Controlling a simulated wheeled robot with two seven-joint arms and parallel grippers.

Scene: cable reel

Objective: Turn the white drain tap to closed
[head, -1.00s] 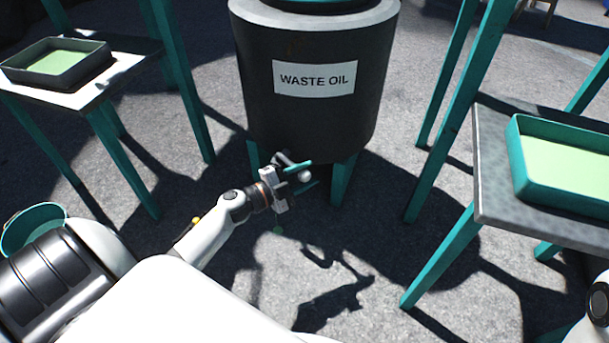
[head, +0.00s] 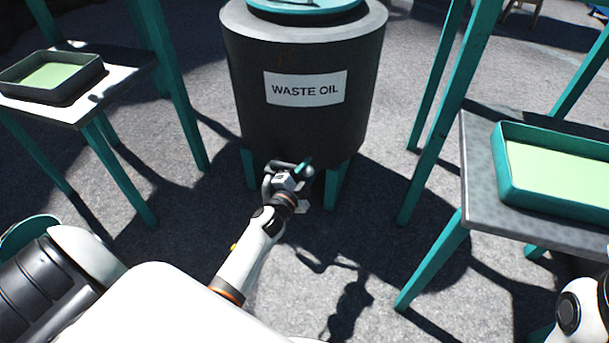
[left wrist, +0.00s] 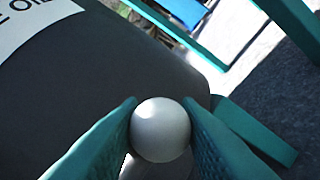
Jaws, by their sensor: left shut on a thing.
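The dark waste oil drum (head: 300,125) stands on teal legs, with its "WASTE OIL" label facing me. The white tap's round knob (left wrist: 160,129) sits between the teal fingers of my left gripper (left wrist: 163,128) in the left wrist view. The fingers are shut on it, one on each side. In the head view my left gripper (head: 290,175) is at the lower front of the drum and hides most of the tap. Only a part of my right arm shows at the right edge; its gripper is out of view.
A table on the left holds a dark tray (head: 52,78) of pale green liquid. A table (head: 480,180) on the right holds a teal tray (head: 503,170) of similar liquid. A teal round container (head: 28,232) is at the lower left.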

